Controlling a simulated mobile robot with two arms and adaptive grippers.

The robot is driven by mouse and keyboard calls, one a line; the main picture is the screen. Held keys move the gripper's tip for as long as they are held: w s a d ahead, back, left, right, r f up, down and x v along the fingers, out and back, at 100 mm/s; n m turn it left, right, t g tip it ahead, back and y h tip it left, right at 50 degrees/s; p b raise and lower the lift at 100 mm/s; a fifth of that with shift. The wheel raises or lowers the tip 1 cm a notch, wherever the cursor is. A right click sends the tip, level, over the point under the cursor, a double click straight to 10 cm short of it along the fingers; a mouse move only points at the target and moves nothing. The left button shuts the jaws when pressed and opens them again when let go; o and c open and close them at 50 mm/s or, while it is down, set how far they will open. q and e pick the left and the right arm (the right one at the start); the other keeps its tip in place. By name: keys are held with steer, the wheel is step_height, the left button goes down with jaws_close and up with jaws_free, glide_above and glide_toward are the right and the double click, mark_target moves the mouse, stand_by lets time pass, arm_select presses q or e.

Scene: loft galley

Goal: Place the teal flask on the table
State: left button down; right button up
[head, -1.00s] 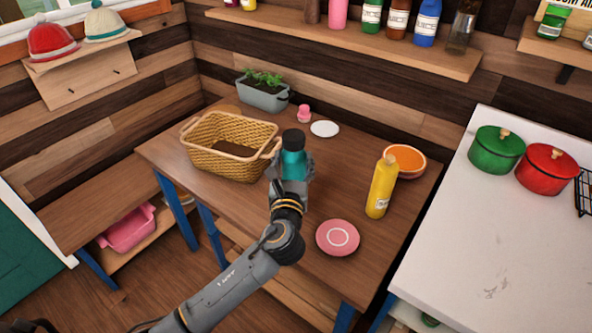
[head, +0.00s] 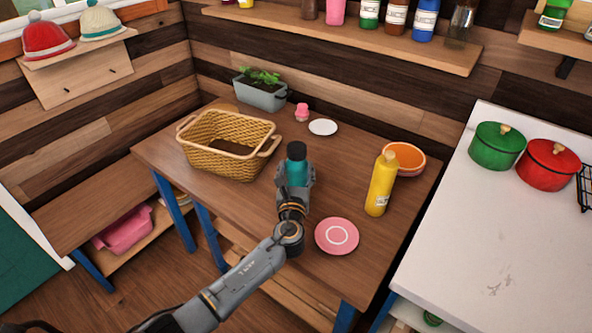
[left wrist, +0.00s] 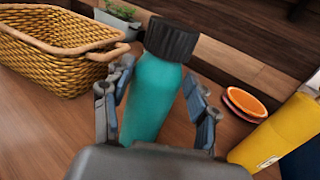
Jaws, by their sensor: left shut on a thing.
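The teal flask (head: 297,170) with a black cap is upright between the fingers of my left gripper (head: 295,178), over the middle of the wooden table (head: 250,205). In the left wrist view the flask (left wrist: 152,95) stands between both fingers of the left gripper (left wrist: 158,110), which is shut on it. The fingers and palm hide its lower part, so I cannot tell whether its base touches the table. My right gripper is not in view.
A wicker basket (head: 215,165) stands left of the flask. A yellow bottle (head: 380,185) and stacked orange bowls (head: 405,157) stand to the right. A pink plate (head: 337,236) lies in front, a white plate (head: 323,127) behind. Bare tabletop shows around the flask.

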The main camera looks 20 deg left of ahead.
arm_select(q)
steer(key=shift+r, duration=0.1)
steer(key=shift+c, duration=2)
jaws_free()
steer(key=shift+s, duration=0.1)
steer(key=v, duration=1.2)
